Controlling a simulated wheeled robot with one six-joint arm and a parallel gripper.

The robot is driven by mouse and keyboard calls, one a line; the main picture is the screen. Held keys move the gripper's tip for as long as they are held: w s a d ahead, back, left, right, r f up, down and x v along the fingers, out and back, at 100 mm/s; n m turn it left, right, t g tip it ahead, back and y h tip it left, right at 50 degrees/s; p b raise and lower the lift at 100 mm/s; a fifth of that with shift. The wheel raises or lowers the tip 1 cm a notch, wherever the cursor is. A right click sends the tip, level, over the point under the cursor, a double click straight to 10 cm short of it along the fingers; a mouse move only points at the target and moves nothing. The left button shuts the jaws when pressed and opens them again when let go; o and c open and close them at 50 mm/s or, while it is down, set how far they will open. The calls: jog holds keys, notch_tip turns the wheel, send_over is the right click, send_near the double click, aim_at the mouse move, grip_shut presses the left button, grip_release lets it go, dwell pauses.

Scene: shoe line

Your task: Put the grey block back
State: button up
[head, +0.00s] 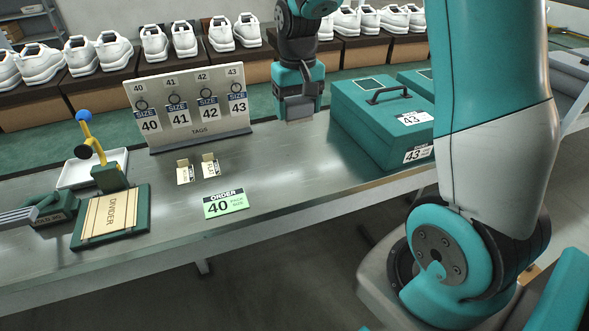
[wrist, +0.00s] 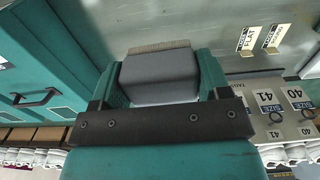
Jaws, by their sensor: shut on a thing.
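The grey block (wrist: 160,78) is clamped between the two teal fingers of my gripper (wrist: 160,82) in the wrist view. It has a tan, ridged strip along its far edge. In the head view my gripper (head: 299,100) is over the back of the steel table, between the tag board and the teal box. The block (head: 298,111) shows under the fingers there, close to the tabletop. I cannot tell whether it touches the table.
The tag board (head: 190,110) stands left of my gripper and the teal box (head: 375,118) stands right. A white tray (head: 75,173) is at left. The table's centre-right is clear.

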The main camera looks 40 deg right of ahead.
send_over(300, 179)
notch_tip(300, 179, down, 13)
jog(key=shift+f+b, duration=0.1)
jog(key=shift+b, duration=0.3)
jog(key=shift+f, duration=2.45)
jog(key=shift+f, duration=0.1)
